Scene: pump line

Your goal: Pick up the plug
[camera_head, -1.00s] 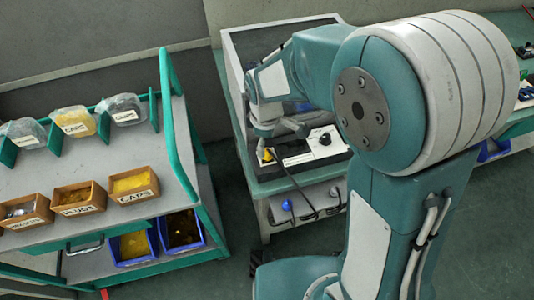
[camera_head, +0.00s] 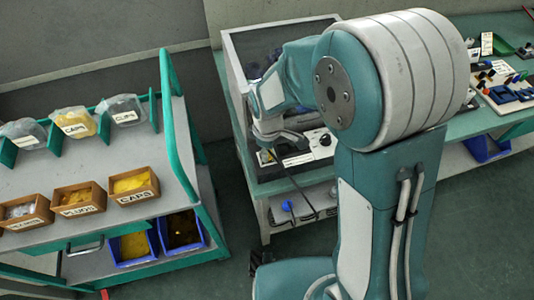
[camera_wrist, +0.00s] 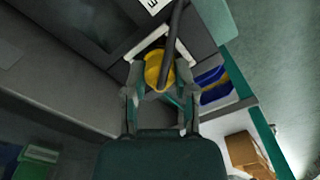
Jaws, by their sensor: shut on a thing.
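The yellow plug (camera_wrist: 158,70) sits between the two fingers of my gripper (camera_wrist: 160,88) in the wrist view, and the gripper is shut on it. A dark cable or rod runs from the plug toward the top of that view. In the head view my gripper (camera_head: 270,145) is low over the near left part of the bench fixture, and the plug is largely hidden there. I cannot tell whether the plug still touches the fixture.
A bench box with a dark panel (camera_head: 262,42) stands behind my gripper. A dark knob (camera_head: 325,140) is to its right. A black cable (camera_head: 301,194) hangs over the front. A trolley with labelled bins (camera_head: 133,197) is at left; parts trays (camera_head: 505,100) are at right.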

